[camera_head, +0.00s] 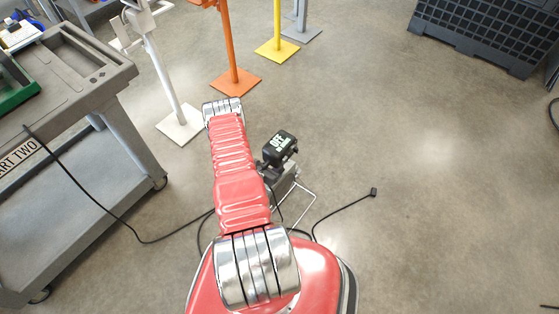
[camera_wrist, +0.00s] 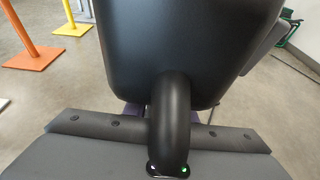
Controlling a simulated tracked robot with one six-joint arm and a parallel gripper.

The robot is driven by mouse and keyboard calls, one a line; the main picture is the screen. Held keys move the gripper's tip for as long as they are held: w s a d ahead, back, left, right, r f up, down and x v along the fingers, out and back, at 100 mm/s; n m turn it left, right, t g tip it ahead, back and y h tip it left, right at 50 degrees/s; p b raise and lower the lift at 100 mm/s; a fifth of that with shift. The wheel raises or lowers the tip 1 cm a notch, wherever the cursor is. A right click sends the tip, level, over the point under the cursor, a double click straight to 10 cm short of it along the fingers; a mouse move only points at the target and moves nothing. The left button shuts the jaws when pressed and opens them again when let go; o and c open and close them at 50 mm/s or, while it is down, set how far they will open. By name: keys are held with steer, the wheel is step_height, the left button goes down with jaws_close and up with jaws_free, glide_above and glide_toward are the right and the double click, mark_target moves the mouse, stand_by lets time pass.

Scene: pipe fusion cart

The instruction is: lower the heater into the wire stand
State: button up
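The heater (camera_head: 279,147) is black with a lit display, beside my red arm in the head view. In the wrist view its black body (camera_wrist: 185,45) fills the upper middle, with a thick curved black handle (camera_wrist: 170,110) below it. My gripper (camera_wrist: 168,140) appears shut on this handle; the contact itself is hidden. The wire stand (camera_head: 304,205) is a bent silver wire frame on the floor, just below and right of the heater in the picture. The gap between heater and stand cannot be judged.
A grey cart (camera_head: 95,75) stands at the left, with a black cable (camera_head: 105,210) running from it toward my base. Another cable ends in a plug (camera_head: 373,191) on open floor. White (camera_head: 180,124), orange (camera_head: 236,82) and yellow (camera_head: 277,50) posts stand beyond.

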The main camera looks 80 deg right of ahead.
steer(key=o, duration=0.5)
steer(key=shift+o, duration=0.3)
steer(key=shift+s+a+f, duration=0.1)
steer(key=shift+a+f, duration=0.1)
steer(key=shift+f, duration=0.05)
steer(key=o, duration=1.1)
steer(key=shift+d+r, duration=0.15)
steer(key=shift+w+a+f, duration=0.1)
steer(key=shift+w+a, duration=0.8)
steer(key=shift+a, duration=1.1)
steer(key=shift+w+a+f, duration=0.1)
steer(key=shift+w+a, duration=0.75)
steer(key=shift+a, duration=1.15)
steer(key=shift+w+a, duration=0.9)
steer(key=shift+a, duration=1.1)
